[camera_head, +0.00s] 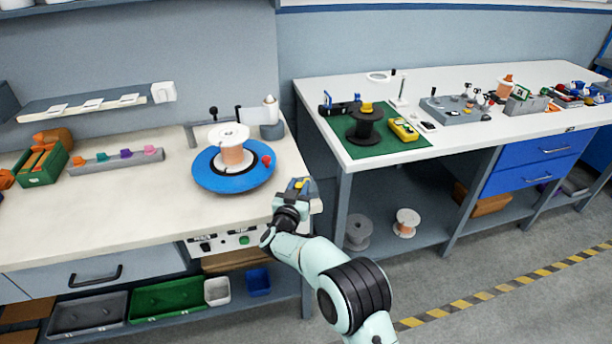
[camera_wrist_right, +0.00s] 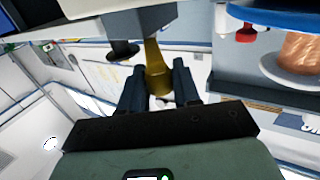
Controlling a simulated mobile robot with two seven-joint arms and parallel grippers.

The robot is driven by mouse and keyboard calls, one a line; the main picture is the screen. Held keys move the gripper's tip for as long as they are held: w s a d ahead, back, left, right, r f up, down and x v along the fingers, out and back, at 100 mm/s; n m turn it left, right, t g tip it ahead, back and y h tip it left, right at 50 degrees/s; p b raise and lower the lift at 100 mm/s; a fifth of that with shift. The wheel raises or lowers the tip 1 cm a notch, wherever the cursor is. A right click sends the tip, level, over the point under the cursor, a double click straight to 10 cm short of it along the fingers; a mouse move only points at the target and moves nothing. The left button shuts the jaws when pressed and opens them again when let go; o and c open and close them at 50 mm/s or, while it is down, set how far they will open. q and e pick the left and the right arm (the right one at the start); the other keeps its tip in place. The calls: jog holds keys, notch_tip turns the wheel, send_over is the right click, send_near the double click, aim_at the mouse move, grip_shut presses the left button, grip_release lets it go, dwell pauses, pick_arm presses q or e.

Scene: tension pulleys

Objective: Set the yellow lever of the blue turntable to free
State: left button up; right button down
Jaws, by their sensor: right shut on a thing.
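The blue turntable (camera_head: 205,181) is a round blue disc with a red knob (camera_head: 266,161) on the white bench, carrying a copper-wound spool (camera_head: 231,145). Its blue edge also shows at the top right of the right wrist view (camera_wrist_right: 285,17). The yellow lever (camera_wrist_right: 155,72) hangs from a grey mount in the right wrist view. My right gripper (camera_wrist_right: 157,88) is shut on the lever, with a dark finger on each side. In the head view the right gripper (camera_head: 298,187) is at the bench's right front corner, covering most of the lever. My left gripper is out of view.
A gap separates this bench from the right-hand bench (camera_head: 330,85). That bench has a green mat (camera_head: 377,151) with a black spool (camera_head: 365,124). A control panel (camera_head: 238,240) is under the front edge. The bench front-left is clear.

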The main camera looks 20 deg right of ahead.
jog(key=shift+w+a+r+m+g+h+p, duration=0.3)
jog(key=shift+w+m+g+h+p, duration=0.1)
jog(key=shift+m+g+h+p, duration=0.45)
jog(key=shift+w+a+f+m+g+h+p, duration=0.2)
jog(key=shift+w+m+g+h+p, duration=0.15)
jog(key=shift+m+g+h+p, duration=0.65)
jog(key=shift+n+y, duration=0.25)
jog(key=shift+n, duration=0.1)
jog(key=c, duration=0.9)
grip_release()
jog(key=b+v, duration=0.1)
jog(key=v, duration=1.2)
jog(key=shift+s+f, duration=0.1)
jog(key=shift+s, duration=0.1)
